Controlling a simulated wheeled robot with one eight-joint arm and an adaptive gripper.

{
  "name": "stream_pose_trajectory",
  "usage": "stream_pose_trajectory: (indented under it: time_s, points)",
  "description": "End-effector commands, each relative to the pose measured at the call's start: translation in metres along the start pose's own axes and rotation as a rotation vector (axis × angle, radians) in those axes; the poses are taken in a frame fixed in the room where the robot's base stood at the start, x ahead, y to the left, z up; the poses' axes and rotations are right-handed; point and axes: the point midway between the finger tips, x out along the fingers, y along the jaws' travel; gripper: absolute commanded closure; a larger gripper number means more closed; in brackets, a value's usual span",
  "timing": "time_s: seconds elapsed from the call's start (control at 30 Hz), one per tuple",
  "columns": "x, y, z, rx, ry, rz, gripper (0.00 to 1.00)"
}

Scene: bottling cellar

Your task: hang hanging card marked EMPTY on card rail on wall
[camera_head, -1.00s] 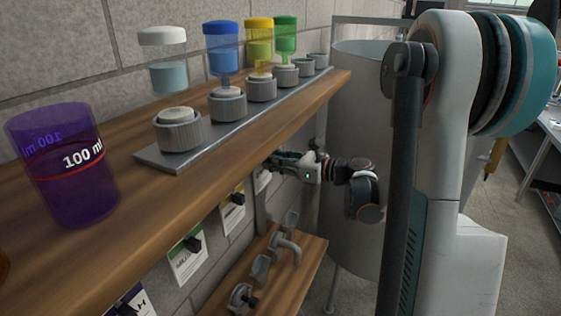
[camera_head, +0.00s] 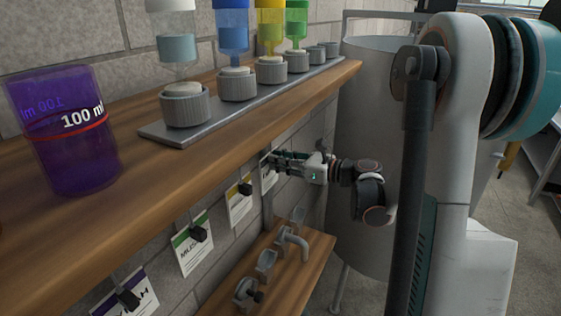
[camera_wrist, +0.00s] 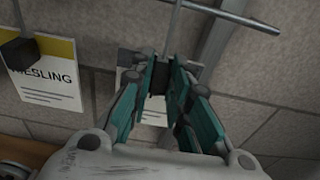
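A white hanging card (camera_wrist: 128,60) is partly visible behind the fingers of my gripper (camera_wrist: 158,76) in the wrist view. Its print is hidden. A dark block on the card sits between the fingertips, which appear to close on it. A grey bar with a rounded end (camera_wrist: 235,15), possibly part of the rail, crosses above right. The rail itself is mostly hidden under the shelf.
Other hanging cards line the wall: RIESLING (camera_wrist: 48,82), a green-topped one (camera_head: 194,250) and a purple-topped one (camera_head: 135,295). The wooden shelf (camera_head: 120,225) overhangs them. A lower shelf (camera_head: 300,275) carries several grey fittings. A large tank (camera_head: 365,100) stands close behind my arm.

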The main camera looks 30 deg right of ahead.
Motion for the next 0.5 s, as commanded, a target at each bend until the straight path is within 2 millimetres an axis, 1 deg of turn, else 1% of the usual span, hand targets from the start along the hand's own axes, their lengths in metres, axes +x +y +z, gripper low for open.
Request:
stream_pose_trajectory:
  time_s: [0.03,0.07,0.1,0.37,0.5]
  points:
    - [0.0000,0.0000,0.0001,0.000,0.000,0.000,0.68]
    - [0.0000,0.0000,0.0000,0.000,0.000,0.000,0.61]
    - [0.0000,0.0000,0.0000,0.000,0.000,0.000,0.60]
    - [-0.0001,0.0000,-0.0001,0.000,0.000,0.000,0.60]
    - [-0.0065,-0.0009,-0.0001,0.000,0.000,-0.002,0.60]
